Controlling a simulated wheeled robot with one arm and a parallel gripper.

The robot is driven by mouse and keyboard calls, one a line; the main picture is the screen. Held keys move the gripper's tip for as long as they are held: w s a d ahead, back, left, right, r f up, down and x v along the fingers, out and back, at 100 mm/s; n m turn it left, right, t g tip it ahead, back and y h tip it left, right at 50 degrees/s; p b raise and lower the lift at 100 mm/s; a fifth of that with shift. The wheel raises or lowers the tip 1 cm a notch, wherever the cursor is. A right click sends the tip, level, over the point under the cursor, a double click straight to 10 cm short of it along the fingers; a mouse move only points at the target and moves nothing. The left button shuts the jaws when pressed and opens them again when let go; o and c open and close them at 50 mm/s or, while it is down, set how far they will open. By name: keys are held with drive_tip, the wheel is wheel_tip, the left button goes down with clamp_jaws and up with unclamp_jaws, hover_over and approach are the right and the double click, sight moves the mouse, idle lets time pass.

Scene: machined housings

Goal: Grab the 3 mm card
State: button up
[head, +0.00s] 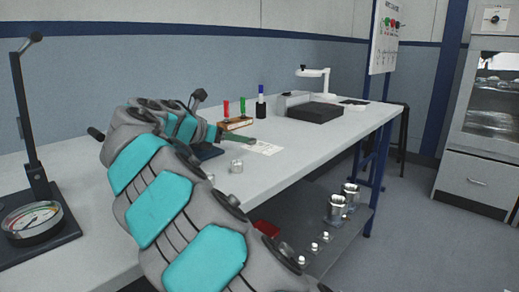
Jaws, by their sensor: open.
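My gripper (236,139) reaches out over the bench from behind my teal and grey arm. Its dark greenish end is small here, and part of it is hidden by the arm. It is open, just left of a flat white card or sheet (266,147) lying on the bench. Faint printing shows on the sheet, too small to read. I cannot tell whether this is the 3 mm card, or whether the gripper touches it.
A wooden block (236,124) with red and green handled pieces stands behind the gripper, beside a blue-topped dark holder (261,106). A small metal cylinder (236,166) stands near the front edge. A black plate (315,113) lies farther back. A dial gauge stand (40,215) is at left.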

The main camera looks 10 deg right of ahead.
sight(251, 139)
drive_tip(key=x, duration=0.6)
drive_tip(key=shift+w+d, duration=0.1)
drive_tip(key=shift+d, duration=0.15)
clamp_jaws()
idle(0.4)
